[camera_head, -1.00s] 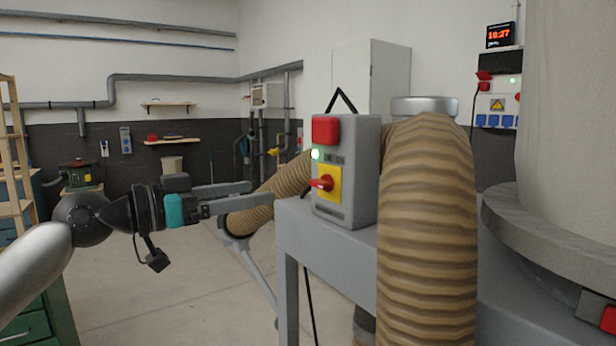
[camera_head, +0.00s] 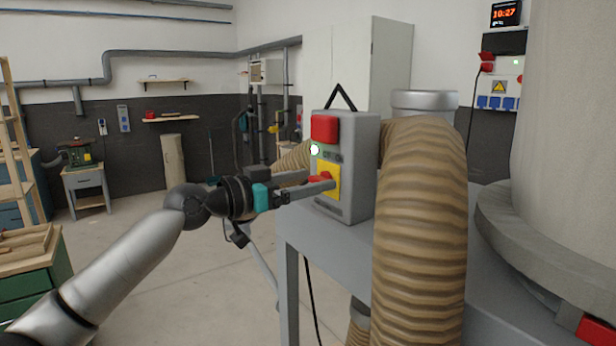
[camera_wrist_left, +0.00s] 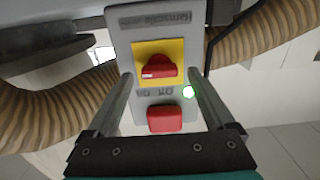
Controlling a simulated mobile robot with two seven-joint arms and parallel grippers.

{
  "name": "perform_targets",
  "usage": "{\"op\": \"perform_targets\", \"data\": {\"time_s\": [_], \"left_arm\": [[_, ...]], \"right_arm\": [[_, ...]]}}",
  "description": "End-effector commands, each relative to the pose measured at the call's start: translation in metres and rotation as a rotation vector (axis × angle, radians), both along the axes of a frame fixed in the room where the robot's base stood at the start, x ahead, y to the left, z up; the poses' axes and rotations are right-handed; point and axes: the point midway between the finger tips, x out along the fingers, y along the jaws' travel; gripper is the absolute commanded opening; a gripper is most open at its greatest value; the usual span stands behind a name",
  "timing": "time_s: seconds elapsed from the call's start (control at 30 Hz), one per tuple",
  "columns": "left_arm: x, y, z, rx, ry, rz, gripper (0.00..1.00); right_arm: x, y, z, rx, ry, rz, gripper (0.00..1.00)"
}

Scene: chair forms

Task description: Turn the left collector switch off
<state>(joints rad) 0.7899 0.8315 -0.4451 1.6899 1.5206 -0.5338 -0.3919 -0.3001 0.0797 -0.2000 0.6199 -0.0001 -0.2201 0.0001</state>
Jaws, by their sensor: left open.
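The collector switch is a red rotary knob (camera_wrist_left: 156,67) on a yellow plate (camera_wrist_left: 178,50), mounted on a grey control box (camera_head: 352,160). A red block (camera_head: 325,129) and a lit green lamp (camera_head: 314,149) sit on the same face. My left gripper (camera_head: 322,182) is open at the knob, its fingers partly covering it in the head view. In the left wrist view the fingers (camera_wrist_left: 162,80) reach to either side of the knob, with space between each finger and it. My right gripper is not in view.
The box stands on a grey table (camera_head: 335,235). A ribbed tan hose (camera_head: 415,235) rises close to its right, with a large pale cylinder (camera_head: 570,110) farther right. A black cable hangs below the table edge. The floor to the left is open.

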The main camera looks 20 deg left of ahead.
Motion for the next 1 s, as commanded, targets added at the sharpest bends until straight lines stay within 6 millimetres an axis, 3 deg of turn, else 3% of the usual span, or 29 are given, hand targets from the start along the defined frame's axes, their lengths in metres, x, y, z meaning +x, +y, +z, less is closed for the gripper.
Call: {"op": "perform_targets", "data": {"time_s": [0.27, 1.0], "left_arm": [[0.0008, -0.0004, -0.0005, 0.000, 0.000, 0.000, 0.86], [0.0007, 0.0001, -0.0005, 0.001, 0.001, 0.001, 0.03]], "right_arm": [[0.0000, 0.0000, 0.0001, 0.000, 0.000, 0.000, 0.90], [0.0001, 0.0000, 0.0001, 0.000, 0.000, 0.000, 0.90]]}}
